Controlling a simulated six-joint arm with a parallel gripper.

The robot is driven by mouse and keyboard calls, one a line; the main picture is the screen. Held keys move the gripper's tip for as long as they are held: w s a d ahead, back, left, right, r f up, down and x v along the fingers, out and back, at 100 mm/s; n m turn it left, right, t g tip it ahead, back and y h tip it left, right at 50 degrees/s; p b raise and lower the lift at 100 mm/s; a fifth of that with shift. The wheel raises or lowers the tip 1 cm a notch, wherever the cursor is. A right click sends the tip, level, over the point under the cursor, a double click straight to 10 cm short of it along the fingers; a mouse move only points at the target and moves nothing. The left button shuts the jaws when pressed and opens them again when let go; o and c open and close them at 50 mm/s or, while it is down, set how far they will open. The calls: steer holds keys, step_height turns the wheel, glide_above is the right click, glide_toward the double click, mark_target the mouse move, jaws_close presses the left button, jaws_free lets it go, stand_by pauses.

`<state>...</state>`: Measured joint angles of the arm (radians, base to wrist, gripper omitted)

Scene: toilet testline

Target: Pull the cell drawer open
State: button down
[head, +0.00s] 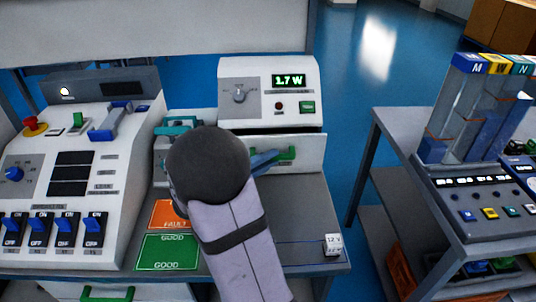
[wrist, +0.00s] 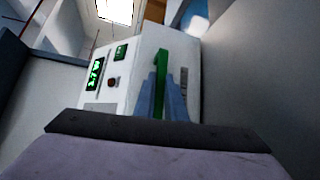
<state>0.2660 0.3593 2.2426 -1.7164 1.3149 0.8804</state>
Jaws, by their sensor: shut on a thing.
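The cell drawer (head: 312,150) is the light front panel with a green handle, below the white meter box with the lit "1.7 W" display. My gripper (head: 266,160) reaches it from the left, and its blue fingers are shut on the green handle (head: 287,153). In the wrist view the fingers (wrist: 161,100) stand on both sides of the green handle (wrist: 161,62). My arm hides the left part of the drawer front in the head view. I cannot tell whether the drawer stands slightly out.
The meter box (head: 270,92) stands above the drawer. A switch panel (head: 70,180) is at left. Orange FAULT (head: 168,214) and green GOOD (head: 168,252) mats and a small "12 V" block (head: 332,244) lie on the bench. A cart (head: 450,215) stands right, across a floor gap.

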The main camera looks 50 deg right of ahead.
steer(key=s+a+b, duration=0.2)
steer(key=s+a, duration=0.1)
steer(key=s+a+b, duration=0.3)
steer(key=s+a+f+b, duration=0.1)
steer(key=s+a+b, duration=0.1)
steer(key=shift+s+a+b, duration=0.4)
steer(key=s+a+b, duration=0.1)
steer(key=r+b, duration=0.1)
steer(key=b, duration=0.1)
steer(key=shift+s+a, duration=0.35)
steer(key=shift+s, duration=0.05)
steer(key=c, duration=1.8)
jaws_free()
steer(key=shift+a, duration=0.1)
steer(key=shift+a+r, duration=0.15)
steer(key=shift+a, duration=1.05)
steer(key=shift+a+r, duration=0.2)
steer(key=shift+a, duration=0.95)
steer(key=shift+a+r, duration=0.15)
steer(key=shift+a, duration=1.05)
